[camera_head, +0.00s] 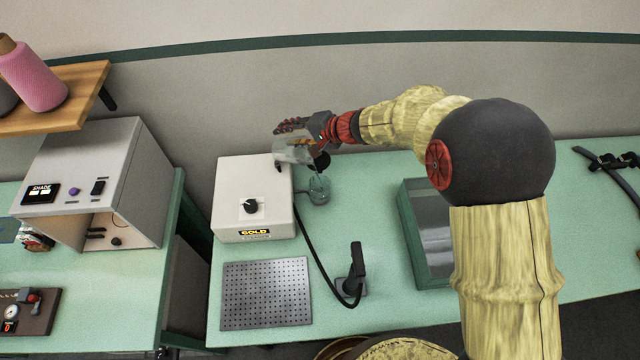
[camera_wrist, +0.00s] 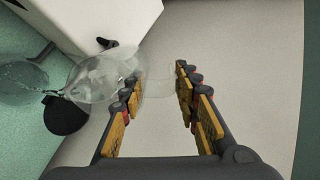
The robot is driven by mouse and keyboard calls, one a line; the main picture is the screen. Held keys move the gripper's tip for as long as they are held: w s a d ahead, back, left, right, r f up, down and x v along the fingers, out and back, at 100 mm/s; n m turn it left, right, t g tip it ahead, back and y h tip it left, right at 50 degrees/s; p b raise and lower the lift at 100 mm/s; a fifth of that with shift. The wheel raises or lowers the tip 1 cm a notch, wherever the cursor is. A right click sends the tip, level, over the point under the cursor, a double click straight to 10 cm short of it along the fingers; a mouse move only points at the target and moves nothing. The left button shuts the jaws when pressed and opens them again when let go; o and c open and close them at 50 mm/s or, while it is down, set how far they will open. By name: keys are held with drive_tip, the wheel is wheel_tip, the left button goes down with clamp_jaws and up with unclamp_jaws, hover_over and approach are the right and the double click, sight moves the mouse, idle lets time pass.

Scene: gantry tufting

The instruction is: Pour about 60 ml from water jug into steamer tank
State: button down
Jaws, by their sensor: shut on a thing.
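The clear water jug (camera_head: 293,151) is tilted high beside the white steamer box (camera_head: 254,196) labelled GOLD. My gripper (camera_head: 291,130) is shut on the jug; in the wrist view the jug (camera_wrist: 98,78) lies tipped to the left, its clear rear part between my fingers (camera_wrist: 160,84). The clear steamer tank (camera_head: 319,190) stands at the box's right side, below the jug's mouth. In the wrist view the tank (camera_wrist: 22,82) shows at the left edge. A thin, faint stream seems to run from the jug's mouth toward it. The water levels are hard to read.
A round black part (camera_wrist: 66,115) sits close to the jug's mouth and tank. A black hose runs from the box to a black hand piece (camera_head: 355,268). A perforated metal plate (camera_head: 266,293) lies in front. A green-rimmed tray (camera_head: 412,240) stands to the right.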

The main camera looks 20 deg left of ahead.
drive_tip(key=shift+r, duration=0.1)
drive_tip(key=a+r+h+p, duration=0.1)
drive_tip(key=p, duration=0.2)
drive_tip(key=shift+p, duration=0.4)
drive_tip(key=p, duration=0.3)
drive_tip(key=shift+w+a+r+h, duration=0.15)
drive_tip(key=shift+a+h, duration=0.1)
drive_tip(key=shift+h, duration=0.15)
drive_tip(key=a+h+p, duration=0.1)
drive_tip(key=p, duration=0.6)
drive_tip(key=shift+r+h, duration=0.1)
drive_tip(key=shift+h, duration=0.2)
drive_tip(key=shift+a+p, duration=0.1)
drive_tip(key=shift+p, duration=0.5)
drive_tip(key=shift+f, duration=0.4)
drive_tip(key=p, duration=0.3)
drive_tip(key=shift+a+r+h, duration=0.2)
drive_tip(key=shift+a+h, duration=0.1)
drive_tip(key=shift+h, duration=0.1)
drive_tip(key=shift+p, duration=0.9)
